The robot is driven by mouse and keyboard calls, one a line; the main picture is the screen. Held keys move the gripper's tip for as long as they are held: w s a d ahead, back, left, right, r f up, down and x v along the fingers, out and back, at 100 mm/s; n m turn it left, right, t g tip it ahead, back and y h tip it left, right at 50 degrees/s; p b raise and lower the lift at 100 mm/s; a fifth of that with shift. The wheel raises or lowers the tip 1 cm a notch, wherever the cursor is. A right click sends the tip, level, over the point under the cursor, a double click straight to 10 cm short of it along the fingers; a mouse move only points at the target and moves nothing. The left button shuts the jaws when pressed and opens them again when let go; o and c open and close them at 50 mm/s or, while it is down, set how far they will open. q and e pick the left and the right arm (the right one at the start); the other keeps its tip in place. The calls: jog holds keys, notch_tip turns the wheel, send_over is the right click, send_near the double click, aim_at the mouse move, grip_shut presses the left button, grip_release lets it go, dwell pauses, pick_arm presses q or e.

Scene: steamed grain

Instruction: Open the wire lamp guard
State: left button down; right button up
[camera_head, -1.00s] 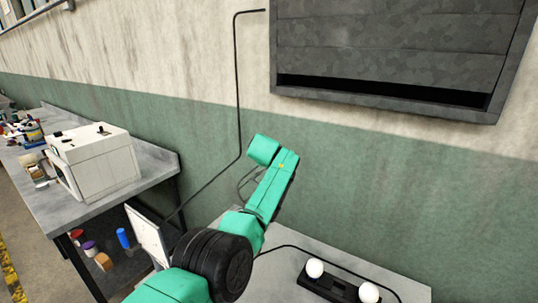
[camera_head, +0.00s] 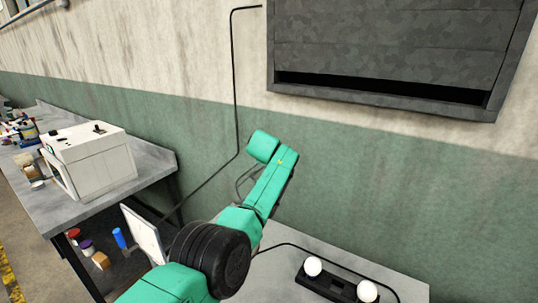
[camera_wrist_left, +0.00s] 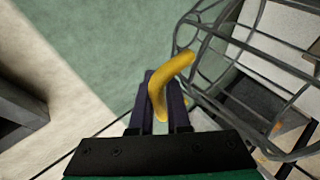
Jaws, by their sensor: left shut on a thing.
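In the left wrist view, a wire lamp guard (camera_wrist_left: 228,93) of dark curved bars fills the right side. A curved yellow handle (camera_wrist_left: 178,69) sticks out beside it. My left gripper (camera_wrist_left: 160,100) is shut on this yellow handle, with its dark fingers on either side. In the head view, my green left arm reaches up towards the wall and hides the fingers, the handle and most of the guard. Only a few thin bars of the guard (camera_head: 243,181) show left of my wrist. My right gripper is not in view.
A grey bench (camera_head: 160,158) on the left bears a white box-shaped device (camera_head: 95,163). A grey table (camera_head: 400,284) in front holds a black base (camera_head: 332,288) with two white bulbs (camera_head: 313,266). A dark shutter (camera_head: 390,45) and a thin conduit (camera_head: 235,90) are on the wall.

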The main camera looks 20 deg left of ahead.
pick_arm(q)
jog(key=shift+s+f+g, duration=0.15)
jog(key=shift+f, duration=0.55)
jog(key=shift+s+f+g, duration=0.1)
jog(key=shift+f+g, duration=0.05)
jog(key=shift+f, duration=0.5)
jog(key=c, duration=1.2)
grip_release()
jog(key=shift+o, duration=0.2)
jog(key=s+d+r+p, duration=0.2)
jog(key=r+p, duration=0.1)
jog(key=r, duration=0.5)
jog(key=s+d+r+p, duration=0.2)
jog(key=d+r+p, duration=0.1)
jog(key=r, duration=0.6)
jog(key=shift+r, duration=0.2)
